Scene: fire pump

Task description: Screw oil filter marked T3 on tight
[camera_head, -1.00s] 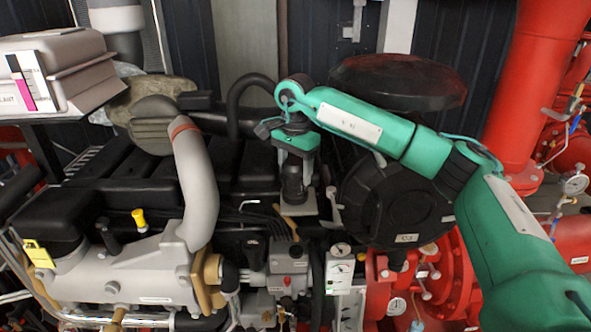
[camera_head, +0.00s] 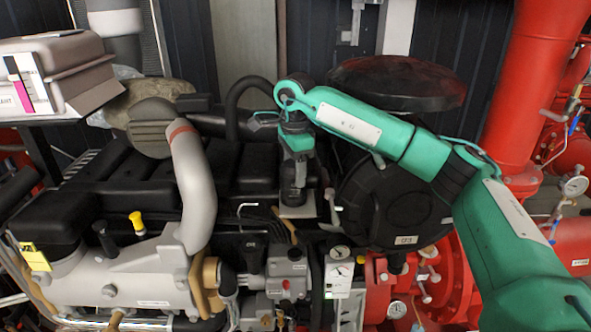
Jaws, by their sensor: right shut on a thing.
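A black cylindrical oil filter (camera_head: 292,193) stands upright over a light metal mount (camera_head: 298,211) near the middle of the head view. My right gripper (camera_head: 294,164) points down and is shut on the filter's upper part from above. The gripper hides the filter's top. The T3 mark cannot be read in this view. The filter's lower end appears to meet the mount, but the contact is too small to judge. My left gripper is not in view.
A large round black housing (camera_head: 384,205) stands close right of the filter. A grey curved pipe (camera_head: 196,185) rises to the left. The black engine cover (camera_head: 150,190) fills the left. A red pipe (camera_head: 530,90) stands at the far right. A grey case (camera_head: 70,68) sits upper left.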

